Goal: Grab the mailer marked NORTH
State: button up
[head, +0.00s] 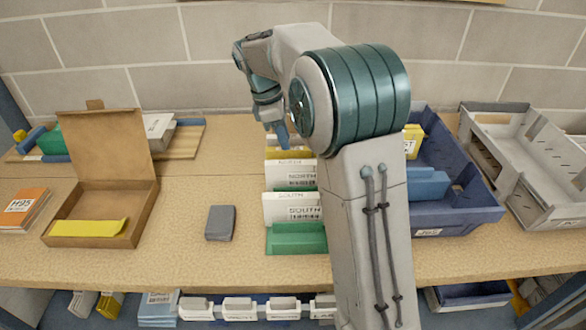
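The mailer marked NORTH (288,173) is white, with a barcode. It stands upright toward the back of a row of mailers, left of my arm. In front of it stands a white mailer marked SOUTH (290,209). My arm partly covers the right side of the row. My gripper (281,134) points down above and behind the NORTH mailer and looks apart from it. Its fingers are small and seen from the side, so their opening and any contents cannot be made out.
A green piece (296,238) is at the row's front. A grey block (220,223) lies to its left. An open brown box (136,220) holds a yellow packet. A blue bin (466,218) and grey crate (490,112) stand to the right.

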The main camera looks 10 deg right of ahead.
aim_at(297, 174)
jog(key=x, duration=0.7)
jog(key=shift+s+a+f+b, duration=0.1)
jog(key=shift+f+b, duration=0.05)
jog(key=shift+b, duration=0.2)
jog(key=shift+x, duration=2.9)
grip_shut()
